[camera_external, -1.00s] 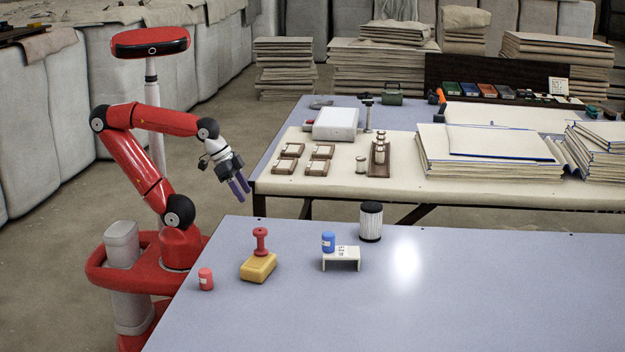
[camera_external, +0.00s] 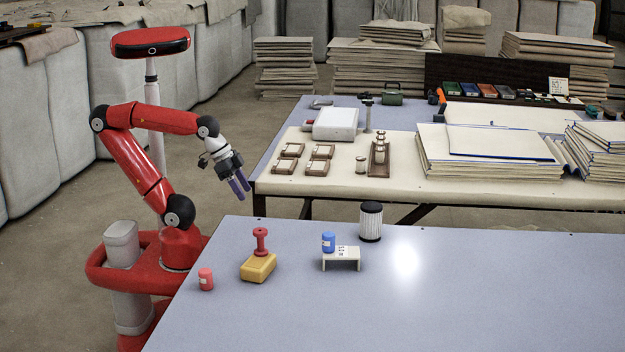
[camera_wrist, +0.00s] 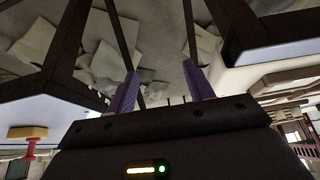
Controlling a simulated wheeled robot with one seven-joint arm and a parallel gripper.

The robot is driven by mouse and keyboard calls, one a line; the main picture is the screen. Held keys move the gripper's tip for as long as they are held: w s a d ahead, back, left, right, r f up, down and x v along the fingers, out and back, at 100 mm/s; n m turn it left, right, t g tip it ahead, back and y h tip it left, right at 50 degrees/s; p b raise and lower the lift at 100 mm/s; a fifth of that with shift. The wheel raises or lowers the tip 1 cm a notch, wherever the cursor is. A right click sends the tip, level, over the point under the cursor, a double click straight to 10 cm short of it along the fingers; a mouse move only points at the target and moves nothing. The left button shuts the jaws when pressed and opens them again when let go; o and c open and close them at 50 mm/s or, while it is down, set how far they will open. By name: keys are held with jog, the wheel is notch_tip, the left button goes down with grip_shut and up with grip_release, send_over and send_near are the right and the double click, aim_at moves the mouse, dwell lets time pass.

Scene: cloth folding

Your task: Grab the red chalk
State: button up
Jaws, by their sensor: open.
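A small red cylinder (camera_external: 206,279) with a pale label stands upright near the left edge of the blue-grey table; it is the likeliest red chalk. A red spool-shaped piece (camera_external: 261,241) stands on a yellow block (camera_external: 258,267) just right of it. The block (camera_wrist: 27,132) and red piece (camera_wrist: 31,149) seem to show upside down at the left of the wrist view. My gripper (camera_external: 240,187) is open and empty, pointing down in the air behind the table's far left corner, well apart from the red cylinder. Its purple fingers (camera_wrist: 162,78) stand apart in the wrist view.
A blue cylinder (camera_external: 328,242) stands on a small white stand (camera_external: 341,260). A black-and-white ribbed cylinder (camera_external: 371,222) stands at the far edge. The near table (camera_external: 450,310) is clear on the right. A second table (camera_external: 400,195) behind holds cloth stacks and tools.

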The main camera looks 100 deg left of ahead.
notch_tip(320, 180, up, 15)
jog(key=w+d+r+m+g+h+b, duration=0.2)
jog(key=w+d, duration=1.2)
jog(key=d, duration=0.4)
jog(key=m+t+b, duration=0.2)
send_near(204, 270)
notch_tip(204, 270, up, 3)
jog(key=w, duration=0.2)
jog(key=w+f, duration=0.1)
jog(key=f, duration=0.3)
jog(key=d+f, duration=0.1)
jog(key=f, duration=0.3)
jog(key=w+f, duration=0.1)
jog(key=f, duration=0.3)
jog(key=shift+w+d+f, duration=0.15)
jog(key=shift+w+d, duration=0.15)
jog(key=shift+w, duration=0.1)
jog(key=shift+m, duration=0.3)
jog(key=c, duration=1.1)
